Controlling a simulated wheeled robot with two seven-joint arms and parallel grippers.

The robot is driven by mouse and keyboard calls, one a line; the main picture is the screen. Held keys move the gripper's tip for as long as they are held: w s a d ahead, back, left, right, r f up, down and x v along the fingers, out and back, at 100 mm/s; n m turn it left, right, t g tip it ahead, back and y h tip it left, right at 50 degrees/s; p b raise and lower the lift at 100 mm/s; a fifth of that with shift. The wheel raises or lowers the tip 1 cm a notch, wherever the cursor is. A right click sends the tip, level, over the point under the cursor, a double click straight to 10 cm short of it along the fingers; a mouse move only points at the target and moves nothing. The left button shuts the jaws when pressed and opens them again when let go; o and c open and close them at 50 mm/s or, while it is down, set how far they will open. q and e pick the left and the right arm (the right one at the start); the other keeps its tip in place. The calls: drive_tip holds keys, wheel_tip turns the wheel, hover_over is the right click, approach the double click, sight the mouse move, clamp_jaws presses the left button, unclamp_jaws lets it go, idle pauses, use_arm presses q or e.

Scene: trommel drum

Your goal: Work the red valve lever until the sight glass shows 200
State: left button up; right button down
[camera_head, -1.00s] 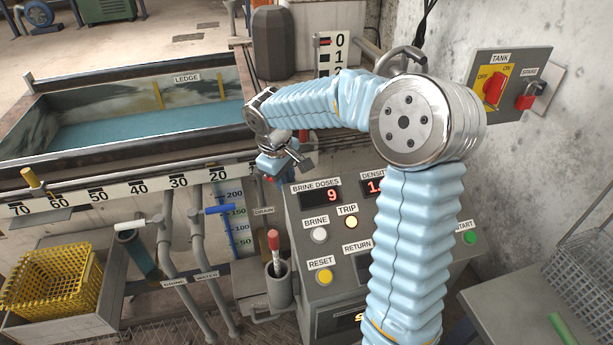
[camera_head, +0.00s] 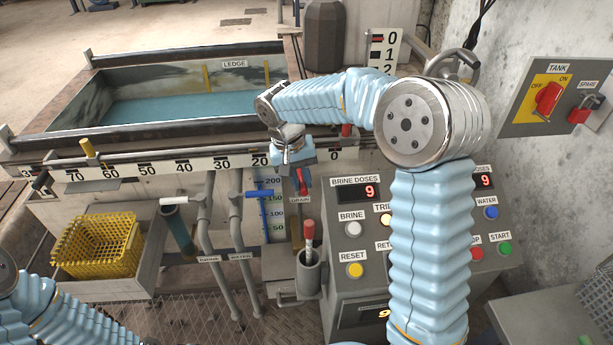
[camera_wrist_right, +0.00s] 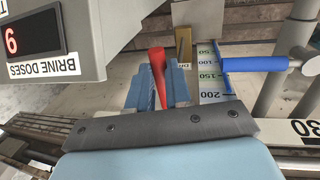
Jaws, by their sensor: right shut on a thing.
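The red valve lever (camera_head: 302,184) stands by the DRAIN label, below the tank's front rail. My right gripper (camera_head: 303,170) reaches down to it from above. In the right wrist view, the red lever (camera_wrist_right: 156,66) lies between the blue fingers of my right gripper (camera_wrist_right: 157,88), which is shut on it. The sight glass (camera_head: 272,210) is just left of the lever, with marks from 50 to 200. Its scale also shows in the right wrist view (camera_wrist_right: 211,78). The liquid level is too small to read surely. My left gripper is out of view; part of my left arm shows at lower left.
A blue lever (camera_head: 262,194) and a white lever (camera_head: 173,201) sit on pipes to the left. A red-tipped stick stands in a grey cup (camera_head: 308,272) below. The control panel (camera_head: 345,290) is close on the right. A yellow basket (camera_head: 98,246) is at left.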

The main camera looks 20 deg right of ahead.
drive_tip(key=shift+w+a, duration=0.1)
drive_tip(key=shift+a, duration=0.05)
idle(0.3)
drive_tip(key=c, duration=1.1)
unclamp_jaws()
drive_tip(key=shift+o, duration=0.2)
wheel_tip(320, 180, up, 14)
drive_tip(key=a+p, duration=0.2)
drive_tip(key=shift+w+a+f, duration=0.2)
drive_tip(key=shift+w+a, duration=0.1)
drive_tip(key=shift+w, duration=0.15)
